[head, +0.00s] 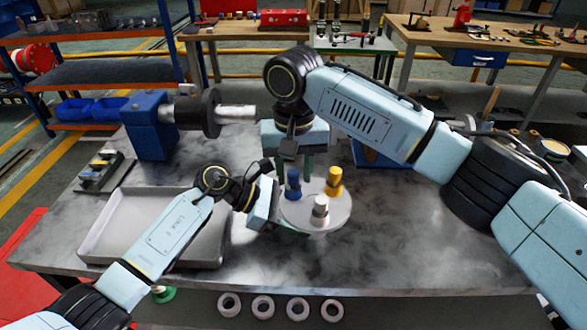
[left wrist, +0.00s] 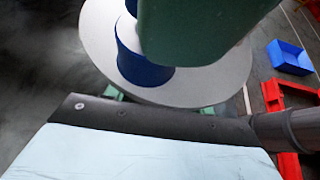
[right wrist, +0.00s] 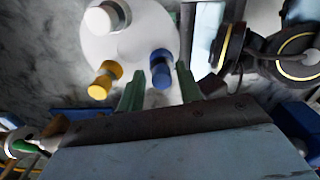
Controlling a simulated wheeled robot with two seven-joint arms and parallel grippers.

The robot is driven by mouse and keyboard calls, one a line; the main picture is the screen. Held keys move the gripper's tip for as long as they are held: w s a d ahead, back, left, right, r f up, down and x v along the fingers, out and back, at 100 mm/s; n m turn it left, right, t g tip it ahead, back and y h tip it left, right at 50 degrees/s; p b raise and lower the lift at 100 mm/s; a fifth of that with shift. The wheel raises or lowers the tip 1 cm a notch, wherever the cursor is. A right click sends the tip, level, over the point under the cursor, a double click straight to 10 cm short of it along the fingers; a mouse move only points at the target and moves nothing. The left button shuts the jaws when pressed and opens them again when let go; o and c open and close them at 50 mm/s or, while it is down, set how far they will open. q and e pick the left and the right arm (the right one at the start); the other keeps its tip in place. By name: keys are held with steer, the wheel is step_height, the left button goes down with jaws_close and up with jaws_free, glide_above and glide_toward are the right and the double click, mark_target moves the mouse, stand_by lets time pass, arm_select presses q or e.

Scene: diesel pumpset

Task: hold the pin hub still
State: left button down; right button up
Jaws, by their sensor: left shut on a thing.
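The pin hub (head: 298,213) is a pale round disc near the table's front middle. It carries a blue pin (head: 293,185), a yellow pin (head: 334,183) and a silver-white pin (head: 320,208). My left gripper (head: 284,226) is shut on the disc's near-left rim; in the left wrist view one green finger (left wrist: 190,35) crosses above the disc, and bits of green show below it. My right gripper (head: 298,166) points down behind the hub. In the right wrist view its green fingers (right wrist: 159,80) are apart, with the blue pin (right wrist: 161,67) between their tips and gaps showing.
A grey tray (head: 105,240) lies left of the hub. A blue-based fixture with a steel shaft (head: 238,115) stands at the back left. A rack of small parts (head: 104,170) is at the far left.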

mark_target(295, 175)
arm_select(q)
steer(key=shift+s+d, duration=0.1)
arm_select(e)
steer(key=shift+o, duration=0.5)
steer(key=shift+s+a, duration=0.1)
steer(key=shift+a, duration=0.05)
steer(key=shift+a+r, duration=0.1)
steer(key=shift+r, duration=0.4)
step_height(295, 175, up, 11)
steer(key=shift+d, duration=0.25)
arm_select(q)
steer(key=c, duration=0.5)
jaws_free()
steer(key=shift+o, duration=0.2)
